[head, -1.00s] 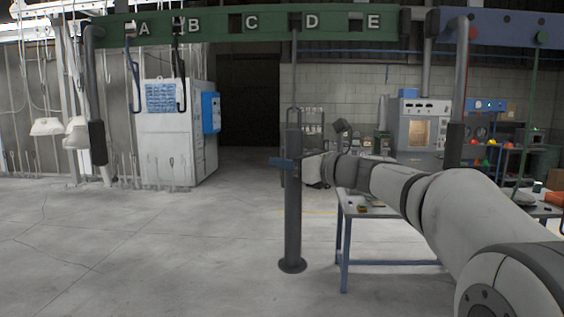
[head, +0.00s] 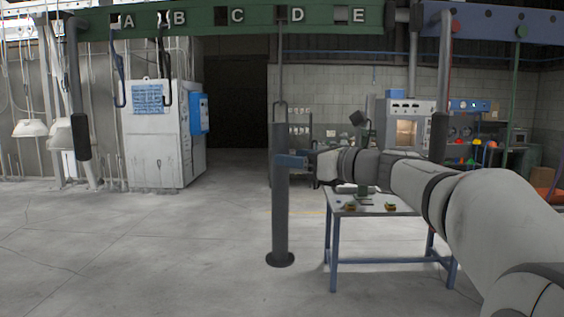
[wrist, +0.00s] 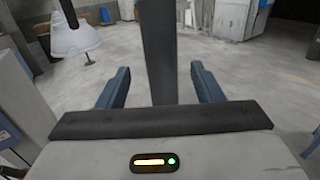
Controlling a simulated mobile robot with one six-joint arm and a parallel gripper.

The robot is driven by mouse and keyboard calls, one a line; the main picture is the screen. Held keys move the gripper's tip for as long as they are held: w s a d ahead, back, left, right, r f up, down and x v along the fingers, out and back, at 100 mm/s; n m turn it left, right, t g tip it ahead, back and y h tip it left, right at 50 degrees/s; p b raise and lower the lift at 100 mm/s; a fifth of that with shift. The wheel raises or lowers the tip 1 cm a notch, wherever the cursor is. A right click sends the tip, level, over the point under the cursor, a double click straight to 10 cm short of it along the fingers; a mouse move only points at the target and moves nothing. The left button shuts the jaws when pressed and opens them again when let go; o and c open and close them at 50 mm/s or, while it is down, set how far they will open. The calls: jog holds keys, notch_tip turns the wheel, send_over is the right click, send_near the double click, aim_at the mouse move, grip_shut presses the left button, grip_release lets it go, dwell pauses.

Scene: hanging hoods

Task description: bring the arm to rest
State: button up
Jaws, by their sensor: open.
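My gripper (head: 284,160) has its blue fingers apart at the upper part of a dark hanging cylinder (head: 280,215). The cylinder hangs upright by a thin rod from the green rail (head: 205,20), near the letter D, and ends in a wider flange just over the floor in the picture. In the wrist view the cylinder (wrist: 159,50) stands between the two open fingers of my gripper (wrist: 160,68), with gaps on both sides. Its lower part is hidden by the gripper body. My arm reaches in from the right.
A blue-legged table (head: 375,208) with small items stands right of the cylinder, below my arm. Other dark cylinders hang at left (head: 81,137) and right (head: 439,136). A white cabinet (head: 155,145) stands back left. The floor in front is open.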

jog(key=s+d+f+n+g+h, duration=0.1)
jog(key=s+f+n+g+h, duration=0.15)
jog(key=s+f+n, duration=0.6)
jog(key=s+f+n+g+h, duration=0.2)
jog(key=s+f+n+h, duration=0.3)
jog(key=f, duration=0.6)
jog(key=s+d+f+n+g+h, duration=0.1)
jog(key=s+d+f+n+h, duration=0.2)
jog(key=s+d+f+n, duration=0.2)
jog(key=s+d+f+n+g+h, duration=0.2)
jog(key=s+d+f+n+h, duration=0.2)
jog(key=s+f+n, duration=0.3)
jog(key=s+d+f, duration=0.1)
jog(key=s+f, duration=0.1)
jog(key=s, duration=0.1)
jog(key=shift+s+d+f, duration=0.15)
jog(key=shift+s+f, duration=0.15)
jog(key=shift+f, duration=0.1)
